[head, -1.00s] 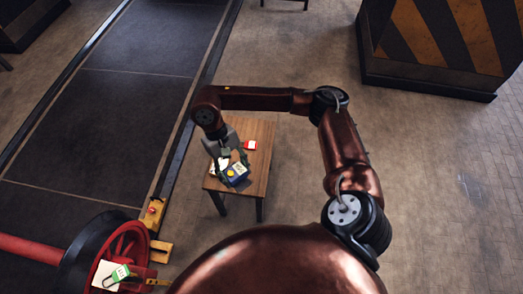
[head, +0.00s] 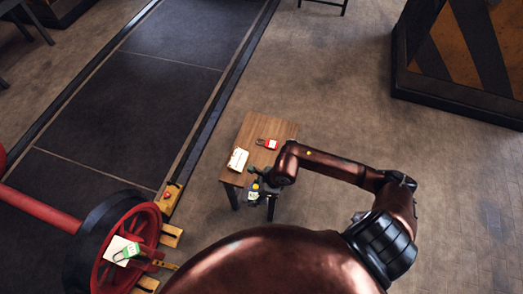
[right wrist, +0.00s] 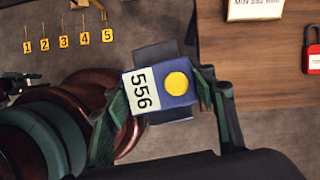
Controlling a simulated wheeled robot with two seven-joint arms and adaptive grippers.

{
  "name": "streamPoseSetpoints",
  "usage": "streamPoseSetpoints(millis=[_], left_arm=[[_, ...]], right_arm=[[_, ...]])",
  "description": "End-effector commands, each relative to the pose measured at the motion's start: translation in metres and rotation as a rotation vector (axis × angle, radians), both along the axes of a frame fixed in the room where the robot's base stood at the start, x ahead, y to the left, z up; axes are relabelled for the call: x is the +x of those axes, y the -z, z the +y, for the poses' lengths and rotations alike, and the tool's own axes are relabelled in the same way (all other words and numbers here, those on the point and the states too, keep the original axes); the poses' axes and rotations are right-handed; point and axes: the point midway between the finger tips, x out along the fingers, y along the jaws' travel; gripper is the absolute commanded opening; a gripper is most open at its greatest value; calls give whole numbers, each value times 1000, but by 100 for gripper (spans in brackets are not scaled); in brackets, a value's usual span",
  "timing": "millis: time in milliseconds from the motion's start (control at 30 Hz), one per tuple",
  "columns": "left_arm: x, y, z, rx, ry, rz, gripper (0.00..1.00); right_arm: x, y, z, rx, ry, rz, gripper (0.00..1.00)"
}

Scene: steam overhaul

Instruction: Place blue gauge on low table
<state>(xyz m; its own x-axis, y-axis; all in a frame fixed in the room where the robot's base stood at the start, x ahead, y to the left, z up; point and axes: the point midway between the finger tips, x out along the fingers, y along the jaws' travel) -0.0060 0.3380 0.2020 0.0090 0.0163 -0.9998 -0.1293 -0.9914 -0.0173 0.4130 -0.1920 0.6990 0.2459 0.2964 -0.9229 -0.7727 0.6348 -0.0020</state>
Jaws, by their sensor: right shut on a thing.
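The blue gauge (right wrist: 161,91) is a small blue block with a yellow round face and a white label reading 556. My right gripper (right wrist: 160,98) is shut on it, one finger on each side. In the head view the gauge (head: 254,188) and right gripper (head: 262,189) are at the near edge of the low wooden table (head: 257,131). In the right wrist view the gauge shows against the floor, just outside the table edge (right wrist: 250,65). Its height relative to the tabletop is hard to tell. My left gripper is out of view.
On the table are a white card (head: 238,159) and a red padlock (head: 271,144); bare wood lies between and behind them. A red wheel (head: 145,222) with a green padlock (head: 127,252) stands at lower left. A striped block (head: 460,60) stands at right.

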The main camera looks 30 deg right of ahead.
Motion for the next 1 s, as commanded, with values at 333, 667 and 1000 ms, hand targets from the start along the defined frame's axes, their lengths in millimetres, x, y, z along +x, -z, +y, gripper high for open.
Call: streamPoseSetpoints(millis=[333, 667, 1000], left_arm=[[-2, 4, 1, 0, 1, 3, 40], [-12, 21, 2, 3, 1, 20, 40], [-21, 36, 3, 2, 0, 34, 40]], right_arm=[[10, 12, -18, -2, 183, 3, 14], [58, 47, -75, 0, 181, 6, 14], [83, 92, -104, 1, 176, 4, 14]])
